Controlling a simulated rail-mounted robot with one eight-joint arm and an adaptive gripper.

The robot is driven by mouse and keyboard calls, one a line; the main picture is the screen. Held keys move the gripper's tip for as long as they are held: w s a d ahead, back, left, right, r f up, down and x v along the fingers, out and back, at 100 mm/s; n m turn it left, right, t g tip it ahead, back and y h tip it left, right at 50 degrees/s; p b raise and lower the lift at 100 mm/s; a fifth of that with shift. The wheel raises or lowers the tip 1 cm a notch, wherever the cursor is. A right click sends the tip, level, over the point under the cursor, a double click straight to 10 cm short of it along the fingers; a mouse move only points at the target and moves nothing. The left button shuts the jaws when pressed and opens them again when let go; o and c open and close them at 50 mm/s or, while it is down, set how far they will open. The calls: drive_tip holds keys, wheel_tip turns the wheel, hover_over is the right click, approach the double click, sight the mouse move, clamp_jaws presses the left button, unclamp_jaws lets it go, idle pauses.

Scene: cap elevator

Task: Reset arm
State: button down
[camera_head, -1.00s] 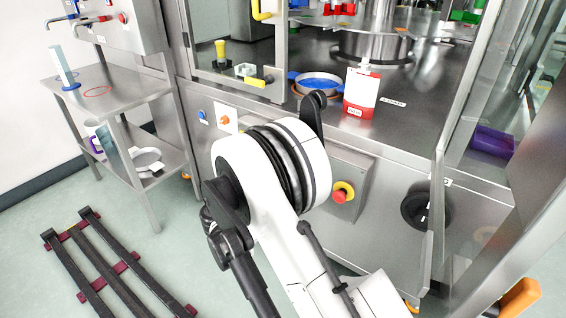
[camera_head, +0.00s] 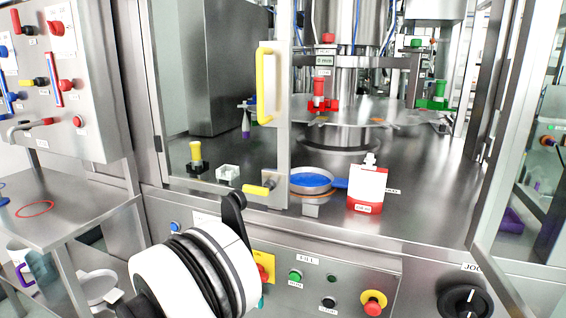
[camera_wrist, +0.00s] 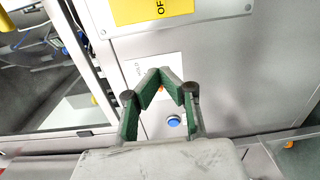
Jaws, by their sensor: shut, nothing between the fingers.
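My gripper (camera_wrist: 161,75) shows in the wrist view with its green-padded fingers drawn together at the tips and nothing held between them. It faces a grey metal panel with a blue button (camera_wrist: 174,121) and a white label; the button lies just beyond the fingers and I see no contact. In the head view my white arm joint is at the lower middle, in front of the machine's front panel, and my gripper is hidden there.
A white and red pouch (camera_head: 368,190) and a blue dish (camera_head: 311,181) stand on the machine deck. The glass door with a yellow handle (camera_head: 265,85) is at the middle. A red emergency button (camera_head: 373,308) is on the front panel. A steel side table (camera_head: 62,208) stands left.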

drive_tip(key=w+d+r+m+g+y, duration=0.15)
drive_tip(key=d+r+g, duration=0.25)
drive_tip(key=d+r, duration=0.85)
drive_tip(key=s+d+r+m+g, duration=0.2)
drive_tip(key=s+d+r, duration=0.15)
drive_tip(key=d, duration=0.55)
drive_tip(key=s+d+r+m+g, duration=0.1)
drive_tip(key=s+d+r+m, duration=0.2)
drive_tip(key=d, duration=0.5)
drive_tip(key=s+d+r+m+g+y, duration=0.1)
drive_tip(key=s+d+m+g+y, duration=0.15)
drive_tip(key=s+d, duration=0.9)
drive_tip(key=s+d+f+m+y, duration=0.25)
drive_tip(key=s+m, duration=0.25)
drive_tip(key=s, duration=1.1)
wheel_tip(320, 180, up, 18)
drive_tip(key=p, duration=1.8)
drive_tip(key=shift+s+d, duration=0.3)
drive_tip(key=shift+d, duration=0.1)
